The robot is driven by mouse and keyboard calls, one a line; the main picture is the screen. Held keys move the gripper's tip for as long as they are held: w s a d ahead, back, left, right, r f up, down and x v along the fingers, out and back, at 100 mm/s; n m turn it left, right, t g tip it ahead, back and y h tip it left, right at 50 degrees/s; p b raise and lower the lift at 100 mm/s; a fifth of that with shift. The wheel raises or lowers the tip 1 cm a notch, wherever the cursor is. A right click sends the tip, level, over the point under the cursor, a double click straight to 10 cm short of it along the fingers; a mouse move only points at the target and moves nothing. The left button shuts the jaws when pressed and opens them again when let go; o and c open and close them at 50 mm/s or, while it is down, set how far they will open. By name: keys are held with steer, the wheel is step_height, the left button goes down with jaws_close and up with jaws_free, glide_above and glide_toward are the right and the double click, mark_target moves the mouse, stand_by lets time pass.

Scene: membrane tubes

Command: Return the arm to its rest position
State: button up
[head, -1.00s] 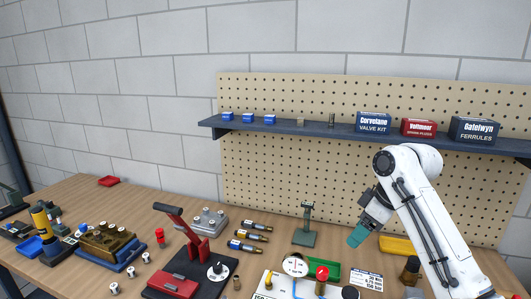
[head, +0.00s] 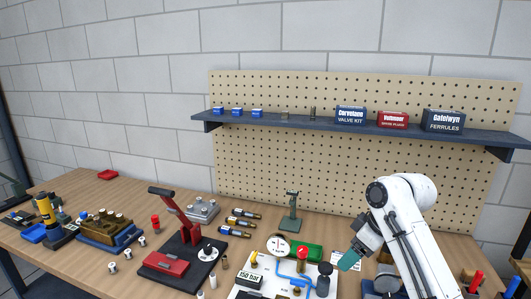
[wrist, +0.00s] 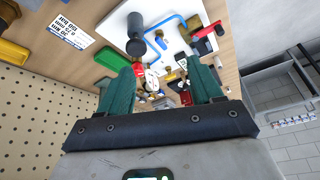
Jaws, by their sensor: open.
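My gripper (head: 349,261) is at the end of my white arm, on the right of the head view, above the right part of the workbench. It tilts down and to the left. In the wrist view my gripper (wrist: 163,85) shows two teal fingers standing well apart. Nothing is between them that I can see as held; the bench items behind show through the gap.
The wooden bench (head: 75,186) holds a red lever press (head: 177,215), a white board with blue tubing (head: 262,288), several dark cylinders and a green stand (head: 291,212). A shelf (head: 300,122) with boxes runs along the pegboard (head: 250,170) behind.

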steer(key=s+a+f+m+b, duration=0.1)
steer(key=s+f+m+b, duration=0.1)
steer(key=s+f, duration=0.85)
steer(key=s+a+f+m+b, duration=0.25)
steer(key=s+f, duration=0.45)
steer(key=f, duration=0.6)
steer(key=s+d+f+m+h+b, duration=0.1)
steer(key=s+d+f, duration=0.2)
steer(key=s, duration=0.6)
steer(key=s+d+f+m+g+h+b, duration=0.1)
steer(key=s+d+f+m, duration=0.1)
steer(key=s, duration=0.7)
steer(key=s+d+f+m+h+b, duration=0.2)
steer(key=s+d+f, duration=0.1)
steer(key=s, duration=0.6)
steer(key=shift+d+f+g, duration=0.35)
steer(key=shift+d+g, duration=0.05)
steer(key=shift+d, duration=0.5)
steer(key=shift+m, duration=0.25)
